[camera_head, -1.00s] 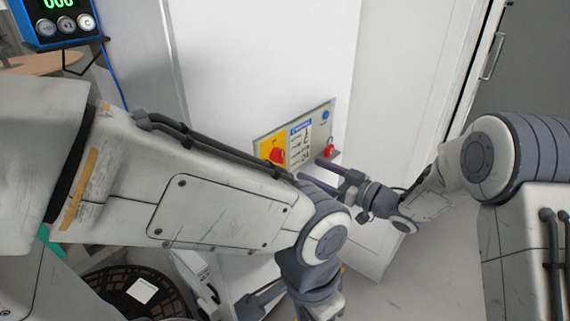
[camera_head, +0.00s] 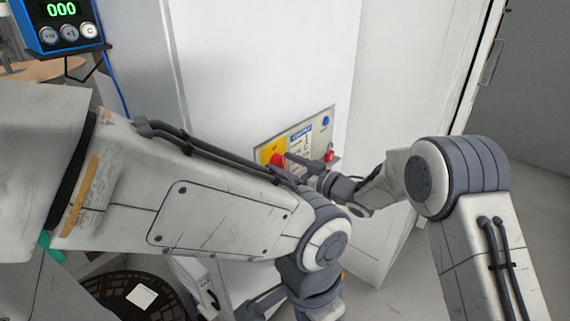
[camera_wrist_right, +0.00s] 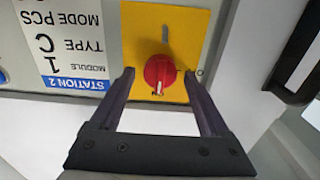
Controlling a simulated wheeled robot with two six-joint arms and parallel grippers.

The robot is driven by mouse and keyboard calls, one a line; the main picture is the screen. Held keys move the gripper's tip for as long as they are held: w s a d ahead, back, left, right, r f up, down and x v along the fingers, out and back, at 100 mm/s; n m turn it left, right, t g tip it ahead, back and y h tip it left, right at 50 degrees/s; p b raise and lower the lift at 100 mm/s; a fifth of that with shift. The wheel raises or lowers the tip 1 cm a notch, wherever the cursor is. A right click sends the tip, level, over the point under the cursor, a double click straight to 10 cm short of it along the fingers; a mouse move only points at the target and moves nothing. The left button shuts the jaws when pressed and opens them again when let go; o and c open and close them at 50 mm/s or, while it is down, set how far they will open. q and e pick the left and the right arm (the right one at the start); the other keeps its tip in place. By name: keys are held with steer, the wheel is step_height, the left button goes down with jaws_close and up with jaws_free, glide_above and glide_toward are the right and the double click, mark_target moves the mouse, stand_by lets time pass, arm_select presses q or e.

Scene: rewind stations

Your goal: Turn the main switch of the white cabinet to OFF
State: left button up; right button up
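The white cabinet (camera_head: 260,60) carries a tilted control panel. Its main switch is a red knob (camera_head: 277,159) on a yellow plate (camera_head: 265,153); the knob also shows in the right wrist view (camera_wrist_right: 160,72). There the panel appears upside down, and a pale mark on the knob points to the picture's bottom. My right gripper (camera_wrist_right: 158,76) is open, its fingertips at either side of the knob with gaps visible. I cannot tell how deep they reach past it. In the head view, my left arm crosses in front; its gripper does not show clearly.
A blue button (camera_head: 326,121) and a red button (camera_head: 329,154) sit on the panel's right side. A label (camera_wrist_right: 72,40) reads STATION 2. A blue counter box (camera_head: 60,25) stands upper left. A dark round grate-like object (camera_head: 125,295) lies lower left.

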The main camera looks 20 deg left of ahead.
jaws_close()
steer(key=shift+f+n+b, duration=0.2)
steer(key=shift+n+b, duration=1.2)
steer(key=shift+b, duration=0.1)
steer(key=n+b, duration=1.2)
steer(key=b, duration=0.1)
steer(key=shift+s+a+f+n, duration=0.1)
steer(key=shift+s+f+n, duration=0.1)
steer(key=shift+n, duration=0.1)
steer(key=shift+r+n+b, duration=0.1)
steer(key=shift+n+b, duration=1.05)
steer(key=shift+n, duration=0.15)
steer(key=shift+o, duration=0.9)
jaws_free()
